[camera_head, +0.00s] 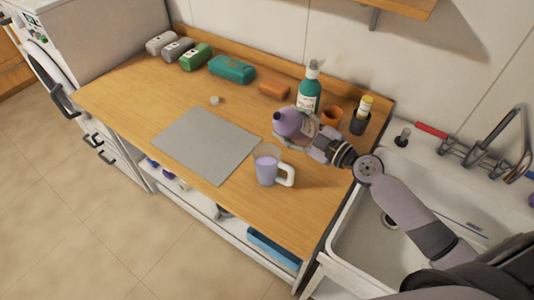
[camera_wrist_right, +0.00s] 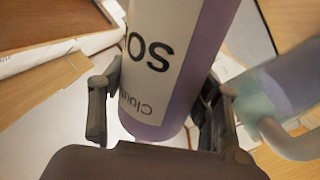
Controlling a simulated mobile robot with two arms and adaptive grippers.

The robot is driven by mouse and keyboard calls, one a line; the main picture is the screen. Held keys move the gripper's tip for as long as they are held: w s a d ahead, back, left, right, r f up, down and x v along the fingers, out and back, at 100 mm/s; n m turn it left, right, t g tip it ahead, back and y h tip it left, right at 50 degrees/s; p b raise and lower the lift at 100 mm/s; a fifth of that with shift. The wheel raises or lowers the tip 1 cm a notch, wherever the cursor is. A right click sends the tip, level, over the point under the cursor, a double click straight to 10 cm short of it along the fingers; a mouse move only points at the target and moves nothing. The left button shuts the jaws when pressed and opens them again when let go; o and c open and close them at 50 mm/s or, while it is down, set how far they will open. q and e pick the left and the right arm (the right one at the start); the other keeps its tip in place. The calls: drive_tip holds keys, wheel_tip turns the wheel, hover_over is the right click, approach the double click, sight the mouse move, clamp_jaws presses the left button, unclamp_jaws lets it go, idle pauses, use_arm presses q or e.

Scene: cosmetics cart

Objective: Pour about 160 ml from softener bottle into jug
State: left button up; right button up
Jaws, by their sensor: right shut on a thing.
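The softener bottle (camera_head: 287,122) is purple with a white label and is held tilted above the table, its neck end toward the left. My right gripper (camera_head: 298,130) is shut around it. In the right wrist view the bottle (camera_wrist_right: 165,50) sits between the two fingers (camera_wrist_right: 160,112), label toward the camera. The clear jug (camera_head: 266,172) with a white handle stands upright in front of the bottle and holds pale purple liquid. The jug also shows at the right of the wrist view (camera_wrist_right: 285,90). I cannot see a stream between them. My left gripper is out of view.
A grey mat (camera_head: 205,145) lies left of the jug. A small white cap (camera_head: 215,100) lies behind it. A green bottle (camera_head: 309,92), an orange cup (camera_head: 332,115) and a dark holder (camera_head: 360,120) stand close behind my right gripper. A sink (camera_head: 375,240) is at right.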

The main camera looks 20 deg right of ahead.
drive_tip(key=f+m+b, duration=0.2)
drive_tip(key=b, duration=0.1)
drive_tip(key=shift+w+d+f, duration=0.1)
drive_tip(key=shift+w+d, duration=0.1)
drive_tip(key=shift+d, duration=0.05)
drive_tip(key=shift+r+m, duration=0.25)
drive_tip(key=shift+m, duration=0.35)
drive_tip(key=shift+w+d+m+b, duration=0.1)
drive_tip(key=shift+d+m+b, duration=0.05)
drive_tip(key=shift+m+b, duration=0.15)
drive_tip(key=f+m+b, duration=0.1)
drive_tip(key=m+b, duration=0.1)
drive_tip(key=b, duration=0.1)
drive_tip(key=shift+d+f, duration=0.1)
drive_tip(key=shift+f, duration=0.2)
drive_tip(key=shift+w+d+m+y, duration=0.1)
drive_tip(key=shift+m+y, duration=0.2)
drive_tip(key=shift+m, duration=0.7)
